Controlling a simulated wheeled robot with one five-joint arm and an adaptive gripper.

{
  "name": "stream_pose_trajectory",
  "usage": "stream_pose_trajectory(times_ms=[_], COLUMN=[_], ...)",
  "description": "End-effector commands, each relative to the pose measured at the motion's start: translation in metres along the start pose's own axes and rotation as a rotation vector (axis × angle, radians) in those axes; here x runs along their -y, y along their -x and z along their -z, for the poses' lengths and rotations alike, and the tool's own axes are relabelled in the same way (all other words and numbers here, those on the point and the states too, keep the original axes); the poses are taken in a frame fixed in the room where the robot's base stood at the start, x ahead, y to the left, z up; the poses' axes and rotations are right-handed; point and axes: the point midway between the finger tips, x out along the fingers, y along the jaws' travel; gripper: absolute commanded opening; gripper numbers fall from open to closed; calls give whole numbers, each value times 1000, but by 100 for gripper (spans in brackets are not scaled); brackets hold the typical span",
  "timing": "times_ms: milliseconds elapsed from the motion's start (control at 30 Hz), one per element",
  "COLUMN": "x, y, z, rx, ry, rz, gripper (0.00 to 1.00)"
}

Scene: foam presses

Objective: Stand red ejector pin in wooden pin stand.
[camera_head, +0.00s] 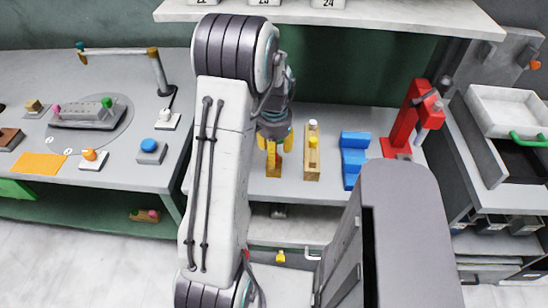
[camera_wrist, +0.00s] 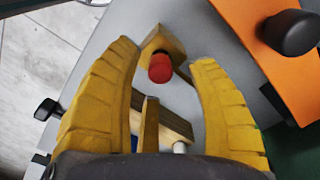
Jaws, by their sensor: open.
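The red ejector pin (camera_wrist: 160,68) shows in the wrist view as a red rounded end, between the tips of my open gripper (camera_wrist: 165,56). It is at a yellow-brown wooden piece (camera_wrist: 168,42); how it sits there is unclear. In the head view my gripper (camera_head: 278,160) points down over the middle bench, its yellow fingers largely hiding the pin. The long wooden block just right of it, which looks like the wooden pin stand (camera_head: 312,165), carries a white knob and a yellow knob. It shows partly in the wrist view (camera_wrist: 175,122). I see no clear grip on the pin.
A blue stepped block (camera_head: 352,165) and a red press (camera_head: 405,125) stand right of the stand. A shelf (camera_head: 400,14) hangs above the bench. The left table (camera_head: 120,178) holds a round fixture and buttons. A white tray (camera_head: 505,110) is at the far right.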

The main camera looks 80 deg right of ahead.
Motion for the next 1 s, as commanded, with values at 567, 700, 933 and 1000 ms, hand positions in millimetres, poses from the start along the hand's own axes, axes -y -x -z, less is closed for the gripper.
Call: stream_pose_trajectory(times_ms=[567,700,933,1000], x=[0,0,0,0], y=[-28,-27,-27,-27], z=[0,0,0,0], rx=[-1,-1,-1,-1], ry=[1,1,1,1], rz=[0,0,0,0], gripper=[52,43,23,17])
